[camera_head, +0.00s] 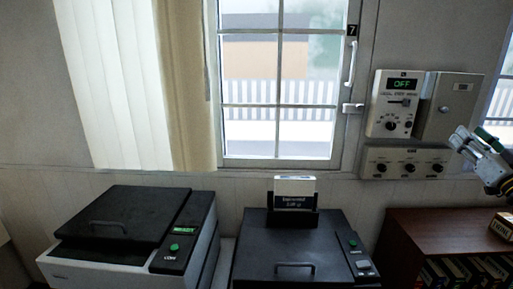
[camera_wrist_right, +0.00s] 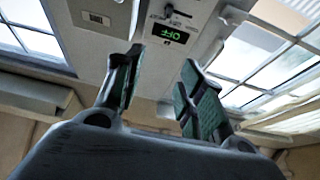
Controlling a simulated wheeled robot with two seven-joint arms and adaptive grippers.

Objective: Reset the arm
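My right gripper (camera_head: 463,138) is at the right side of the head view, just right of the wall control panels and in front of the wall. In the right wrist view the right gripper (camera_wrist_right: 162,70) has its two green-padded fingers apart with nothing between them. Beyond the fingertips is the white control box (camera_head: 393,103) with a green "OFF" display, a small slider and a round knob. The same control box (camera_wrist_right: 187,13) shows upside down in the wrist view, apart from the fingers. My left gripper is not in view.
A grey box (camera_head: 450,104) and a panel with several knobs (camera_head: 405,163) are beside and below the control box. A window (camera_head: 280,80) has a handle (camera_head: 350,62). Two dark-lidded machines (camera_head: 110,215) (camera_head: 305,245) stand below. A brown bookshelf (camera_head: 440,228) is under my right gripper.

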